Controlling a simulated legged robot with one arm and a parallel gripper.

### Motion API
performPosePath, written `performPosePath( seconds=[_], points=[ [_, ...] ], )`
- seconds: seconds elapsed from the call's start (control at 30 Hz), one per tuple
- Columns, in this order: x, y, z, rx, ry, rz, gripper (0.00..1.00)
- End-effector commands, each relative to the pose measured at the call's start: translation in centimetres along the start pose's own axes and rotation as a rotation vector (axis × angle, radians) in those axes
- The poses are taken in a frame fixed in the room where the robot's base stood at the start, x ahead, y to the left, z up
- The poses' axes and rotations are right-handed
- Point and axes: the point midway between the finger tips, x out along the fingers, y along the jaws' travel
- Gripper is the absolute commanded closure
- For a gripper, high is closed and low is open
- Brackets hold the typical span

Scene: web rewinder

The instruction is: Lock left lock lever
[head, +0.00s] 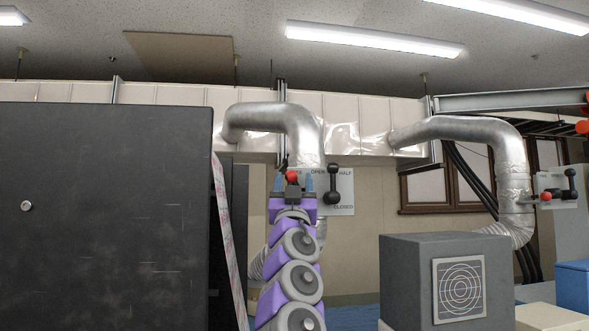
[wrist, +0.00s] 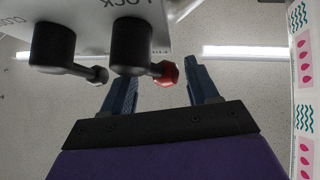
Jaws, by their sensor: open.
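The left lock lever has a red knob, which in the head view (head: 292,176) shows at my gripper (head: 296,177). In the wrist view the red knob (wrist: 167,73) sits on a short rod from a thick black hub (wrist: 131,45) under the lettering LOCK. My gripper (wrist: 160,69) is open, with one blue finger on each side of the red knob. The knob is nearer the middle of the gap than either finger, and no contact is visible. My gripper and arm hide part of the lever in the head view.
A black damper lever (head: 332,190) stands beside it on a plate (head: 346,207) marked OPEN, HALF, CLOSED. Its black knob (wrist: 97,75) is close to my left finger in the wrist view. A similar red-knobbed lever (head: 546,196) is far right. A dark panel (head: 100,220) fills the left.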

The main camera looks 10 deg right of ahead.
Motion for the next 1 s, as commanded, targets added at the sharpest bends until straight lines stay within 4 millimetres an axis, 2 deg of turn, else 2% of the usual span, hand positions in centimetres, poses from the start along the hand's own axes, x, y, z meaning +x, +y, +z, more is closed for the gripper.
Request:
performPosePath(
  seconds=[0.2,0.63,1.0],
  points=[
    [1.5,0.1,0.0,-0.002,-0.002,-0.001,0.41],
    [1.8,0.3,0.3,0.001,-0.003,0.0,0.41],
    [1.8,0.0,0.2,0.001,-0.003,-0.002,0.75]
  ],
)
